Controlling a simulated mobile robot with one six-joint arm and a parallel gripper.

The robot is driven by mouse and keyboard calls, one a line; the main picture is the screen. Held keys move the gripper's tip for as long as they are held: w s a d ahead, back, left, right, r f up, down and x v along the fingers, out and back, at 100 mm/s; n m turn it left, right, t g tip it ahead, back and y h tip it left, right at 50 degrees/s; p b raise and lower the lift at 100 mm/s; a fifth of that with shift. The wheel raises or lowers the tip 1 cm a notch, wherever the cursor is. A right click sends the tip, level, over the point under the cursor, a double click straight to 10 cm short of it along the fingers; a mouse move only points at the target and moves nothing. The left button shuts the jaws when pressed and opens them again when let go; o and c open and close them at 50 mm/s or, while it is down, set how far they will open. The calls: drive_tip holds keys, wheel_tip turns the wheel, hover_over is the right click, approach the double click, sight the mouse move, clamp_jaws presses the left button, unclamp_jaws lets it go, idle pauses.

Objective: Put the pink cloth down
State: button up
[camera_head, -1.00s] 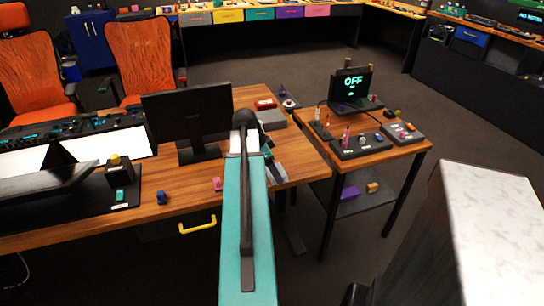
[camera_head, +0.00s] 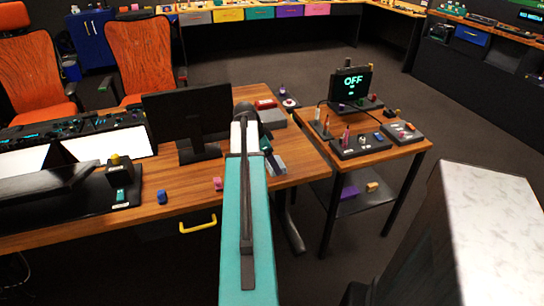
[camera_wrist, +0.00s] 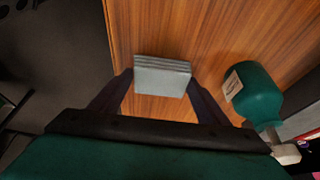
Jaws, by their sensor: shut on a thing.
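My gripper (camera_wrist: 160,82) is shut on a grey, layered block-like thing, perhaps a folded cloth (camera_wrist: 162,77). It looks grey, not pink. It is over the wooden desk top; I cannot tell whether it touches the wood. In the head view a grey thing (camera_head: 278,163) shows at my gripper, beyond my teal arm, near the desk's right end. No thing that is clearly a pink cloth shows.
A green bottle (camera_wrist: 256,95) is close to the right of my gripper. A black monitor (camera_head: 188,112), a small pink object (camera_head: 217,184) and a blue one (camera_head: 162,197) stand on the desk (camera_head: 190,210). A side table (camera_head: 372,153) with control panels stands right.

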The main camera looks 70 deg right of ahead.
drive_tip(key=shift+w+d, duration=0.4)
drive_tip(key=shift+d, duration=0.45)
drive_tip(key=shift+w+d+r+p, duration=0.15)
drive_tip(key=shift+d+p, duration=0.15)
drive_tip(key=shift+p, duration=0.2)
drive_tip(key=shift+f, duration=0.35)
drive_tip(key=o, duration=0.9)
drive_tip(key=shift+b+v, duration=0.85)
drive_tip(key=shift+v, duration=6.15)
drive_tip(key=shift+a, duration=0.2)
